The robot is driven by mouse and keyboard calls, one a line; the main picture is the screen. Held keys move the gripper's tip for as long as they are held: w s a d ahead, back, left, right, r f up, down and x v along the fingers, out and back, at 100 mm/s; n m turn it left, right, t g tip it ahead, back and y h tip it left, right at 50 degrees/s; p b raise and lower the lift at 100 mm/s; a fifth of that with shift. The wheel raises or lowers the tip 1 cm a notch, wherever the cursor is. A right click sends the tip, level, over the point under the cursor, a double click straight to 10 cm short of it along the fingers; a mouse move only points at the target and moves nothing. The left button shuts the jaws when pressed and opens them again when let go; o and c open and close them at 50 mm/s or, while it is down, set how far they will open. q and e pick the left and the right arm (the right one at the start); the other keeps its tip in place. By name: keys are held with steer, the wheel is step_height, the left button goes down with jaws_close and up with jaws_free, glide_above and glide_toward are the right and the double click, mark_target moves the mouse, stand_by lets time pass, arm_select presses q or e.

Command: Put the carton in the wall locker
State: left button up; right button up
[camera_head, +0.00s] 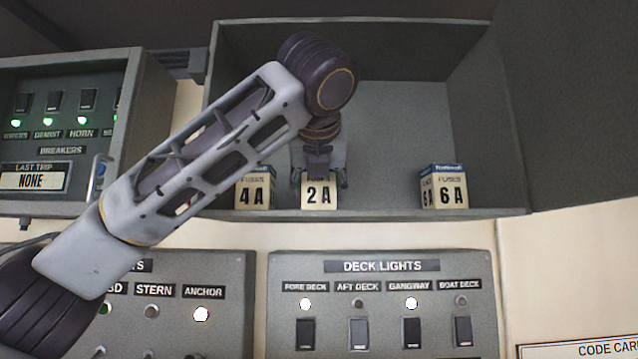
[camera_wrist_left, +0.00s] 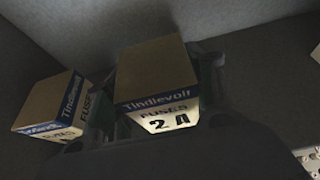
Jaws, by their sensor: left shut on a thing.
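The wall locker (camera_head: 400,130) is an open grey box on the wall, in the upper middle of the head view. My left gripper (camera_head: 319,181) is inside it, shut on the 2 A fuse carton (camera_head: 319,196), a small cream box. In the left wrist view the carton (camera_wrist_left: 157,82) shows its brown top and blue Tindievolt band between the fingers of my left gripper (camera_wrist_left: 160,98). The carton is at the level of the locker floor near the front edge; I cannot tell whether it touches the floor. My right gripper is not in view.
A 4 A carton (camera_head: 256,190) stands close to the left of the held one; it also shows in the wrist view (camera_wrist_left: 50,103). A 6 A carton (camera_head: 443,188) stands to the right, with free floor between. The breaker panel (camera_head: 60,130) and deck lights panel (camera_head: 382,300) are nearby.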

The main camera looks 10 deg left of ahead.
arm_select(q)
steer(key=shift+f, duration=0.1)
steer(key=o, duration=1.3)
steer(key=shift+c, duration=0.2)
steer(key=shift+s, duration=0.1)
steer(key=b+v, duration=0.2)
steer(key=v, duration=1)
steer(key=shift+b, duration=0.3)
